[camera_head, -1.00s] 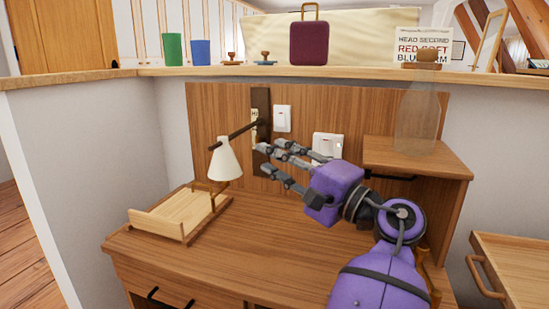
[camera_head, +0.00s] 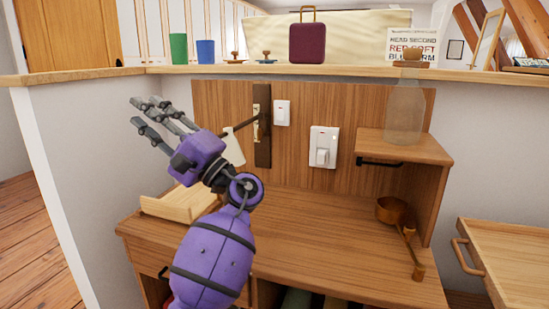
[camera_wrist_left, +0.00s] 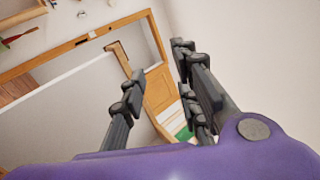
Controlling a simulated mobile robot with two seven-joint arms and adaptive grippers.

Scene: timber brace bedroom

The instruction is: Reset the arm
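My left gripper (camera_head: 143,112) is open and empty. It is raised in the air at the left, over the wooden tray (camera_head: 175,208) and in front of the pale side wall. My right gripper is not in view.
A large white switch (camera_head: 323,147) and a smaller one (camera_head: 283,112) are on the wood panel. A copper ladle (camera_head: 392,210) rests at the desk's right. The ledge above holds cups, stamps and a purple case (camera_head: 307,42). The middle of the desktop is clear.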

